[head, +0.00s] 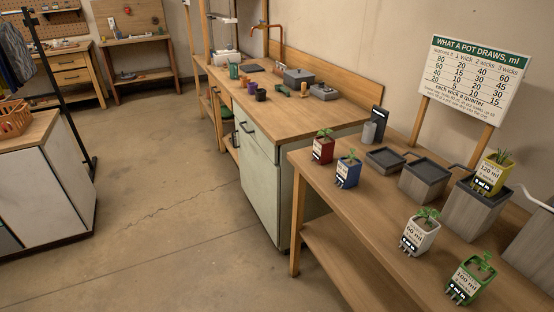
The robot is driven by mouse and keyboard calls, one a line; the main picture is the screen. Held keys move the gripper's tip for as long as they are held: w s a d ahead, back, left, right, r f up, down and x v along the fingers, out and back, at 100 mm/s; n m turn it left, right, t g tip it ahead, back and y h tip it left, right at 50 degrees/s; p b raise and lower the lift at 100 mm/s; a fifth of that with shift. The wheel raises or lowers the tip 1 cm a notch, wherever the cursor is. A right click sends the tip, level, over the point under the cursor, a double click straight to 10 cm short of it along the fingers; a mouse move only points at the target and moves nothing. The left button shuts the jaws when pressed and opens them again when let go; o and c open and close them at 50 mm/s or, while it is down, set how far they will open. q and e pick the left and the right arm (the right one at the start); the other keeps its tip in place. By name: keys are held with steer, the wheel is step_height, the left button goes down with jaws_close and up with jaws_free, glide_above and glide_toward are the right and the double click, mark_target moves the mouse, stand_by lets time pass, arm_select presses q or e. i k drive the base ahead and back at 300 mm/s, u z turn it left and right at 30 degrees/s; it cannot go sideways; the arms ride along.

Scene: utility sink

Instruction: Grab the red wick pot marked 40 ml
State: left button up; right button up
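A red wick pot (323,150) with a small green plant stands upright at the far left end of the wooden bench (375,205). It has a white label on its front, too small to read surely. A blue wick pot (348,171) stands just in front of it to the right, close by. A white pot marked 60 ml (420,234), a green pot marked 100 ml (471,280) and a yellow pot marked 120 ml (493,174) are farther right. The yellow one stands on a grey block-like reservoir (477,207). Neither of my grippers is in view.
Dark trays (386,158) and another grey reservoir (424,182) stand behind the pots. A sign headed "What a pot draws, ml" (475,72) rises at the back. A counter (300,115) with small items adjoins beyond. The concrete floor (170,210) left of the bench is clear.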

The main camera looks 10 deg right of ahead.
mark_target(324, 144)
steer(key=u, duration=1)
steer(key=i, duration=2.05)
steer(key=z, duration=1.6)
steer(key=i, duration=0.7)
steer(key=z, duration=0.7)
